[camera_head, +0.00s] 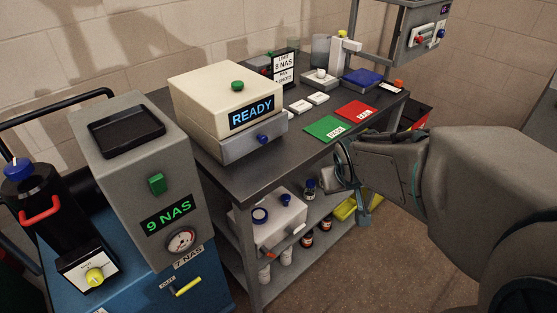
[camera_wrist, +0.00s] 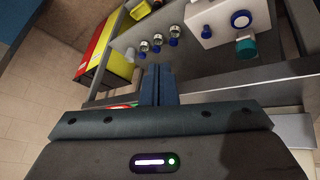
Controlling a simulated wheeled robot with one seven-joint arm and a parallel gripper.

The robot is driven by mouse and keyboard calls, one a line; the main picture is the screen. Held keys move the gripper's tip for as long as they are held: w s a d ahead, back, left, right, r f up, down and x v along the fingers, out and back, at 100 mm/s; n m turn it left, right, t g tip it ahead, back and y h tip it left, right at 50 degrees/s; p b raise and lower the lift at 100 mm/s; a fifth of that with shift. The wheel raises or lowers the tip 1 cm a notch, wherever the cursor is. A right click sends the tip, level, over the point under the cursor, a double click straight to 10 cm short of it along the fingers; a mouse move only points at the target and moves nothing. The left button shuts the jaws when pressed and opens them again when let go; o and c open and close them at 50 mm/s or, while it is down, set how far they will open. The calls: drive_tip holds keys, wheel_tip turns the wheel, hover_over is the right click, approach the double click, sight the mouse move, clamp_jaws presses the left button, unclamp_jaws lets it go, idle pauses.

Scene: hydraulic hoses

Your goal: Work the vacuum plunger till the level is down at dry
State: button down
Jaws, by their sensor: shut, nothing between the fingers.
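My gripper (camera_head: 352,178) is in front of the bench's right side, empty, with its fingers together; they also show shut in the wrist view (camera_wrist: 158,84). On the bench's far part, a clear cylinder (camera_head: 320,48) stands by a grey base (camera_head: 319,78). Beside it is a white upright piece (camera_head: 345,46) with a yellow top. This looks like the vacuum set, but I cannot tell which part is the plunger. Any level in the cylinder is too small to read. My gripper is apart from it, lower and nearer.
The bench (camera_head: 225,172) holds a cream-lidded box (camera_head: 210,83) reading READY, a green mat (camera_head: 325,128) and a red mat (camera_head: 356,111). A white box (camera_head: 277,222) and bottles fill the shelf below. A grey 9 NAS unit (camera_head: 140,150) stands left.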

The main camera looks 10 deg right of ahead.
drive_tip(key=w+d+f+n+t+y+b, duration=0.15)
drive_tip(key=w+f+n+t+b, duration=0.35)
drive_tip(key=w+f, duration=0.55)
drive_tip(key=w+a+f+y+b, duration=0.2)
drive_tip(key=f+y+b, duration=0.2)
drive_tip(key=f, duration=0.2)
drive_tip(key=w+a+f+n+t+y+b, duration=0.1)
drive_tip(key=w+f+y+b, duration=0.1)
drive_tip(key=f+y+b, duration=0.2)
wheel_tip(320, 180, down, 3)
drive_tip(key=shift+w+a+r+n+y, duration=0.2)
drive_tip(key=shift+w+a+n+y, duration=0.15)
drive_tip(key=shift+y, duration=0.4)
drive_tip(key=shift+w+a, duration=0.1)
drive_tip(key=b, duration=0.2)
hover_over(286, 201)
drive_tip(key=d, duration=0.1)
wheel_tip(286, 201, down, 3)
drive_tip(key=shift+d, duration=0.15)
drive_tip(key=shift+s+d+f+b, duration=0.15)
drive_tip(key=shift+f+b, duration=0.1)
drive_tip(key=shift+f, duration=0.4)
drive_tip(key=shift+s+f+b, duration=0.1)
drive_tip(key=shift+f+b, duration=0.15)
drive_tip(key=shift+f, duration=0.8)
